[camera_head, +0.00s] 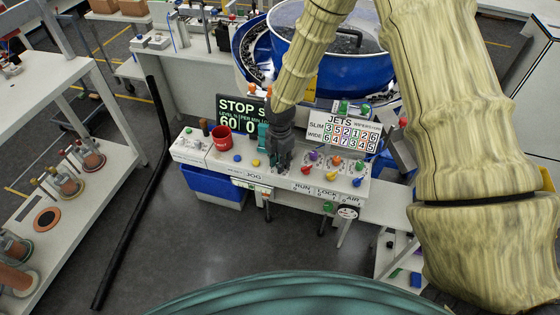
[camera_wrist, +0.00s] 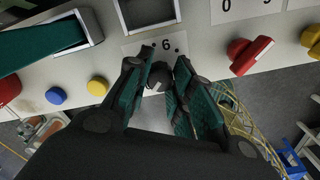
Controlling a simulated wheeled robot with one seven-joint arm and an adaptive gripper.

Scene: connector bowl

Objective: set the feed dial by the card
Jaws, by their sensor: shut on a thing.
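The card (camera_head: 345,133) stands behind the right part of the console. It is headed JETS and has a SLIM row and a WIDE row of coloured digits. My gripper (camera_head: 283,166) points down at the console's front middle, left of the coloured knobs. In the wrist view my gripper (camera_wrist: 160,68) has its teal and black fingers on either side of a small dark dial (camera_wrist: 156,82), closed on it. A plate with dots and a 6 (camera_wrist: 165,44) shows just beyond the fingertips. The dial's pointer and much of its scale are hidden.
Red (camera_wrist: 250,54), purple, orange and yellow knobs sit close to the right. Blue (camera_wrist: 55,95) and yellow (camera_wrist: 97,85) buttons lie left.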

